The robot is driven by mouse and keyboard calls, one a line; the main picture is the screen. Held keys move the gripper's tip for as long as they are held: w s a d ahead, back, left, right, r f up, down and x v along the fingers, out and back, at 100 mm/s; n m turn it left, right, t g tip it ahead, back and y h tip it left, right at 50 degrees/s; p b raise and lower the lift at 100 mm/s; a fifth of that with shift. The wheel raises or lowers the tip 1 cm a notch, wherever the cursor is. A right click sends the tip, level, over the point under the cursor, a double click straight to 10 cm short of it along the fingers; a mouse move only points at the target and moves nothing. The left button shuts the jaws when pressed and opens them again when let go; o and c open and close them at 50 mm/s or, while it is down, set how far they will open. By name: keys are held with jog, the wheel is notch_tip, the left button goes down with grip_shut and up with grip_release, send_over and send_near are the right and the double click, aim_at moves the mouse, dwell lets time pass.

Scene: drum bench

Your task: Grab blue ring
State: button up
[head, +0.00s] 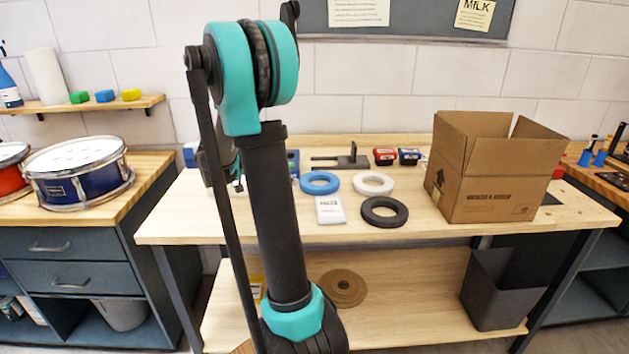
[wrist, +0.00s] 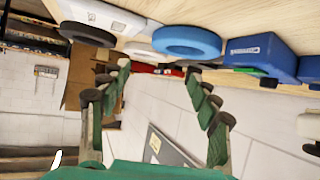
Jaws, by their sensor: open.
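The blue ring (head: 319,190) lies flat on the wooden workbench, just right of my arm in the head view. It also shows at the top of the wrist view (wrist: 205,37), beyond my fingertips. My gripper (wrist: 158,70) is open, with its two green fingers spread and nothing between them. The ring is apart from the fingers. In the head view my arm hides most of the gripper, which is left of the ring.
A white ring (head: 373,191) lies right of the blue one, with a black ring (head: 385,219) in front of it. A white box (head: 330,210) lies in front of the blue ring. A cardboard box (head: 490,180) stands on the right. A black tool (head: 352,160) lies behind.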

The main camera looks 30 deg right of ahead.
send_near(325, 186)
jog(key=x, duration=0.5)
jog(key=shift+s+d, duration=0.1)
jog(key=shift+w+x, duration=0.2)
jog(key=shift+x, duration=2.4)
jog(key=c, duration=0.9)
